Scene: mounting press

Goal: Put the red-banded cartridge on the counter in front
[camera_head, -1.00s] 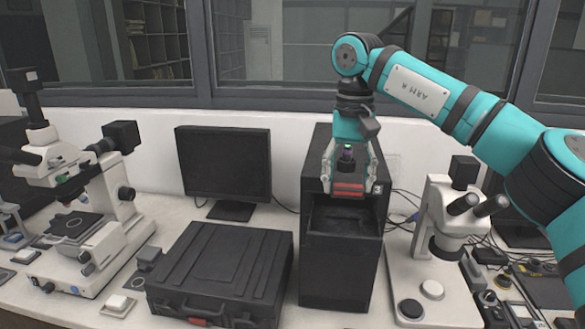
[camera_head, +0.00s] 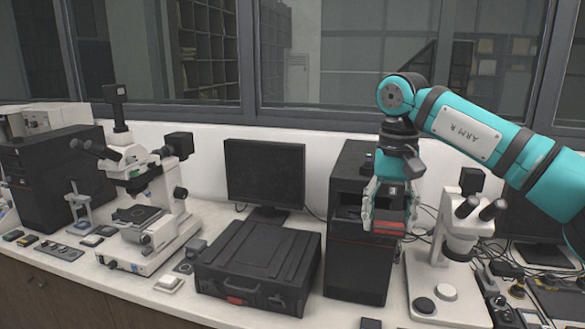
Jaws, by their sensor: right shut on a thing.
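My right gripper (camera_head: 389,220) hangs pointing down in front of the black mounting press (camera_head: 352,262). It is shut on a dark piece with a red band, the red-banded cartridge (camera_head: 388,227), which shows between the fingertips. The gripper hides part of the press's upper front and right side. The white counter (camera_head: 225,312) runs along below, with its front edge in view at the left. My left gripper is not in view.
A black case (camera_head: 258,268) lies left of the press, with a monitor (camera_head: 265,175) behind it. A microscope (camera_head: 150,205) stands further left. A stereo microscope (camera_head: 450,250) stands close right of the press. A small dark block (camera_head: 371,323) lies at the bottom edge.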

